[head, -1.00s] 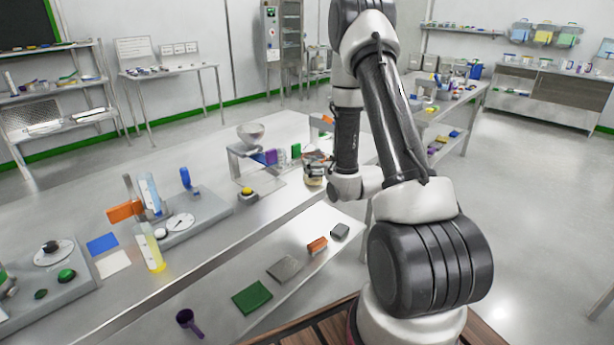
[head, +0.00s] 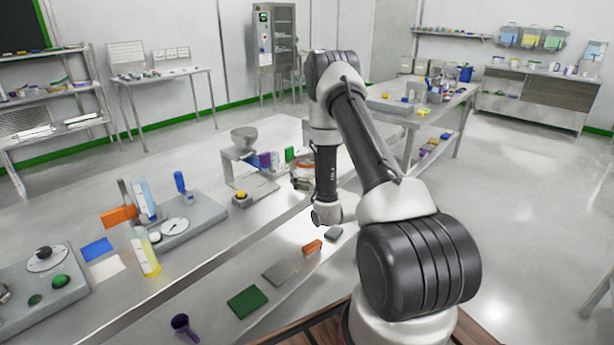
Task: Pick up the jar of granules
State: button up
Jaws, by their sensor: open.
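The jar of granules (head: 304,172) appears to be the small round container near the right end of the long steel bench. My arm's forearm and wrist partly hide it. My gripper (head: 298,183) is small and dark at the left of my wrist, beside the jar in the picture. It is open. The finger details are too small to make out, and I cannot tell whether they touch the jar.
The lower shelf holds an orange block (head: 312,247), a grey block and a green pad (head: 247,302). Open floor lies right.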

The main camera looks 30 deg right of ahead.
jog(key=shift+w, duration=0.1)
jog(key=shift+c, duration=0.4)
jog(key=c, duration=1.6)
jog(key=shift+o, duration=0.2)
jog(key=shift+r, duration=0.15)
notch_tip(320, 180, up, 10)
